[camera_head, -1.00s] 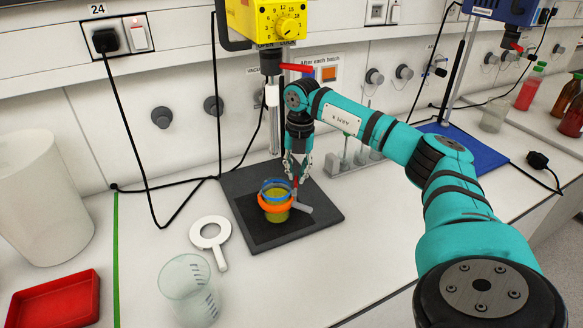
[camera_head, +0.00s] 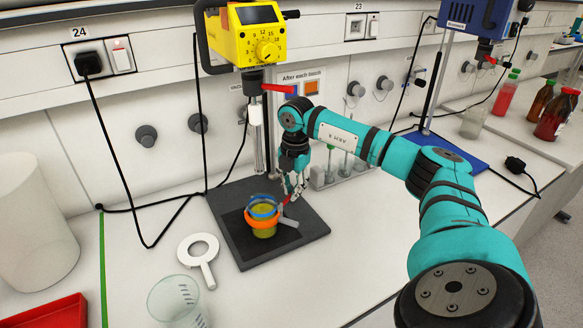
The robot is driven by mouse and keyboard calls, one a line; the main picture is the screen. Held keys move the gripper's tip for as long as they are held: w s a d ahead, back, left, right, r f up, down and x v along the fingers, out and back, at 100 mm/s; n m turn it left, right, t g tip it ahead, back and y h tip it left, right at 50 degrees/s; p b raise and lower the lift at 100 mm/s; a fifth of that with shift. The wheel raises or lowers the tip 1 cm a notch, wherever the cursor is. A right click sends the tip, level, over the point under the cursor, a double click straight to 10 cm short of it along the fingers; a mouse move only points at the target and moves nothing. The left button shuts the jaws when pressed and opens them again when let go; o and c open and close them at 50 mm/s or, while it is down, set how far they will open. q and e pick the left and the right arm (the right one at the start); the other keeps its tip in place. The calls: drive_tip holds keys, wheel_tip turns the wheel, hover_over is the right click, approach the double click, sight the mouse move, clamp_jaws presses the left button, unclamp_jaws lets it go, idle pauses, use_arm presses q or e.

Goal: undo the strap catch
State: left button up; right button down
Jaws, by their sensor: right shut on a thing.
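A small beaker of yellow-green liquid (camera_head: 264,231) stands upright on the dark base plate of the yellow stirrer. An orange strap (camera_head: 258,224) goes around it, with a blue ring (camera_head: 264,206) above and a grey handle (camera_head: 289,222) sticking out to the right. A small red catch lever (camera_head: 286,204) rises at the strap's right side. My right gripper (camera_head: 291,196) reaches down from behind and is shut on this lever. The fingertips are small here and partly hide it. My left gripper is not in view.
The yellow stirrer (camera_head: 243,36) hangs over the dark plate (camera_head: 240,255) on a metal rod. A white ring with a handle (camera_head: 207,272) and an empty glass beaker (camera_head: 176,300) are at the front left. A red tray (camera_head: 50,315) and a white bin (camera_head: 32,230) are farther left.

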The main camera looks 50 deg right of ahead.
drive_tip(key=shift+r, duration=0.1)
drive_tip(key=c, duration=1.4)
unclamp_jaws()
wheel_tip(320, 180, up, 12)
drive_tip(key=shift+s, duration=0.3)
